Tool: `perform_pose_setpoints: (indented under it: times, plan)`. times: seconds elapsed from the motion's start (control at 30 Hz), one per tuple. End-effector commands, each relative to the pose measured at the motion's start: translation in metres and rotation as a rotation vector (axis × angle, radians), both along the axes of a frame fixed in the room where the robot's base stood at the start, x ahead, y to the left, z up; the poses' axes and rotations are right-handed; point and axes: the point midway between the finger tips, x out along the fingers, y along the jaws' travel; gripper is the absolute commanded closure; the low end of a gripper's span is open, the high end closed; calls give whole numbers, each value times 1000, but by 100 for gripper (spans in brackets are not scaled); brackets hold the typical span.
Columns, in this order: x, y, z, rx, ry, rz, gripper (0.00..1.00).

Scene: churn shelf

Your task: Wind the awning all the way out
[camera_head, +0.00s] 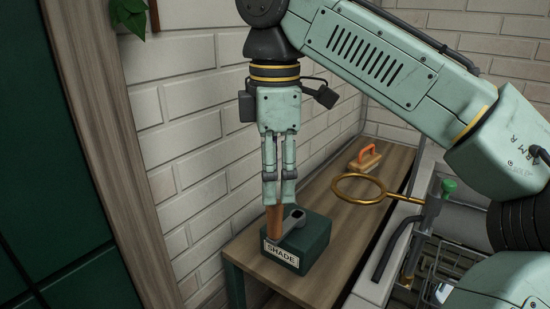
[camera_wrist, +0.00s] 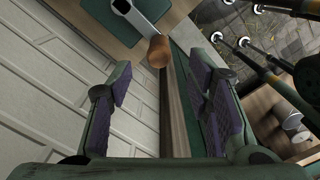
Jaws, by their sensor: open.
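A dark green box (camera_head: 313,242) labelled SHADE stands on the wooden counter. A grey crank arm (camera_head: 293,223) on its top carries an upright wooden handle (camera_head: 273,222). My gripper (camera_head: 279,203) points straight down over the handle, its fingertips at about the height of the handle's top. In the wrist view the handle's rounded end (camera_wrist: 160,51) shows centred in line with the gap between my open fingers (camera_wrist: 162,78), apart from both pads. The grey crank arm (camera_wrist: 136,19) runs from it towards the upper left. The awning itself is not in view.
The wooden counter (camera_head: 340,215) runs along a white brick wall (camera_head: 190,115). A brass ring (camera_head: 358,201) sticks out right of the box, with a wood-and-orange hand tool (camera_head: 365,158) behind it. A grey post with a green knob (camera_head: 448,187) and a wire basket (camera_head: 440,268) are further right.

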Motion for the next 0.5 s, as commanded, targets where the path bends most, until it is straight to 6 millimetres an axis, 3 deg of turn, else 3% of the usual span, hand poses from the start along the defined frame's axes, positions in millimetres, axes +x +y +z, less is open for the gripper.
perform_pose_setpoints:
  times: [0.2,0.5]
  plan:
    - [0,0,-41,3,1,3,54]
    - [0,0,-68,1,-2,-1,54]
